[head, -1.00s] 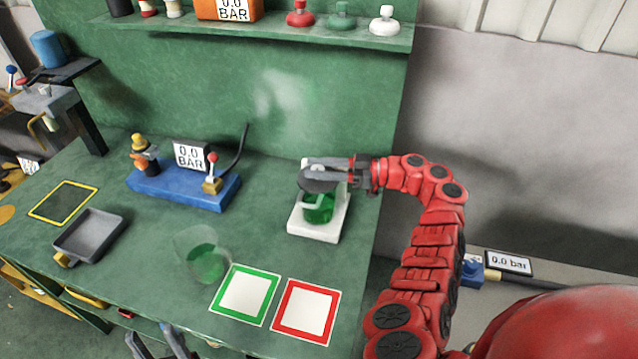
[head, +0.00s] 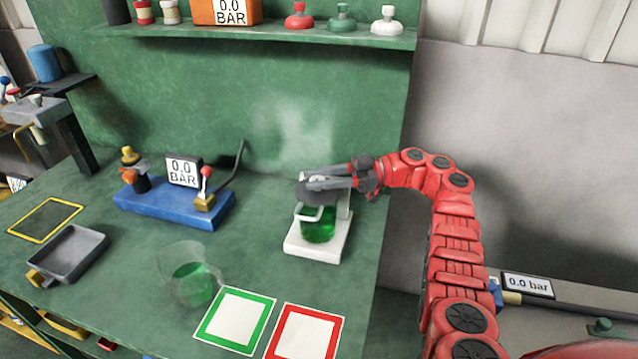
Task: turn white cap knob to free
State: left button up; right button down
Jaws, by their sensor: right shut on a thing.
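A white stand (head: 318,249) holds a jar of green liquid (head: 318,228) near the right edge of the green bench. A dark disc (head: 314,194) sits over the jar, and a white bent handle (head: 306,214) shows in front of it. My right gripper (head: 327,183) comes in from the right at the top of the stand. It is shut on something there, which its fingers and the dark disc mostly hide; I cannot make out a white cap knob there. A white-topped cap (head: 387,20) stands apart on the shelf. My left gripper is out of view.
A clear vessel with green liquid (head: 192,283) stands left of the green-framed card (head: 236,319) and red-framed card (head: 305,335). A blue gauge base (head: 172,206) and a grey tray (head: 72,254) are further left. The shelf (head: 270,36) overhangs the back.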

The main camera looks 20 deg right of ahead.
jog(key=shift+a+f, duration=0.1)
jog(key=shift+f, duration=0.05)
jog(key=shift+c, duration=2.2)
grip_release()
notch_tip(320, 180, up, 4)
jog(key=shift+s+f, duration=0.15)
jog(key=shift+f, duration=0.05)
jog(key=s+a, duration=0.2)
jog(key=s, duration=0.5)
jog(key=s+a+r, duration=0.1)
jog(key=s+a, duration=0.1)
jog(key=s, duration=0.6)
jog(key=shift+a+r, duration=0.2)
jog(key=shift+r, duration=0.1)
